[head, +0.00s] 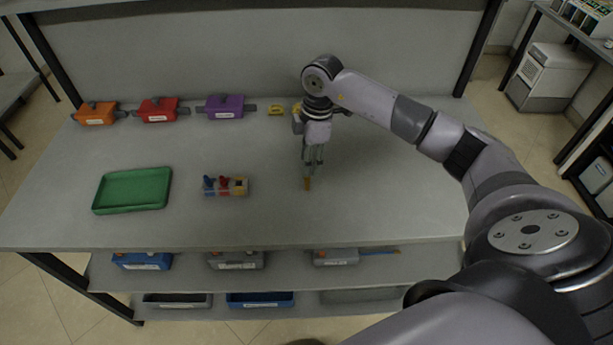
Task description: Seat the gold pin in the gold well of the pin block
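The pin block (226,192) lies on the table left of centre. A blue pin (208,183) and a red pin (223,184) stand in its left and middle parts. Its gold part at the right end (241,187) shows a dark opening with no pin in it. My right gripper (311,168) points down, to the right of the block and apart from it. Its fingers are shut on the gold pin (307,184), which hangs upright below the fingertips. Whether the pin's lower end touches the table is hard to tell. My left gripper is not in view.
A green tray (132,207) lies at the left. Orange (96,117), red (158,117) and purple (226,112) units stand along the back, with a small yellow piece (276,110) beside them. The table between block and gripper is clear. Bins sit on shelves below.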

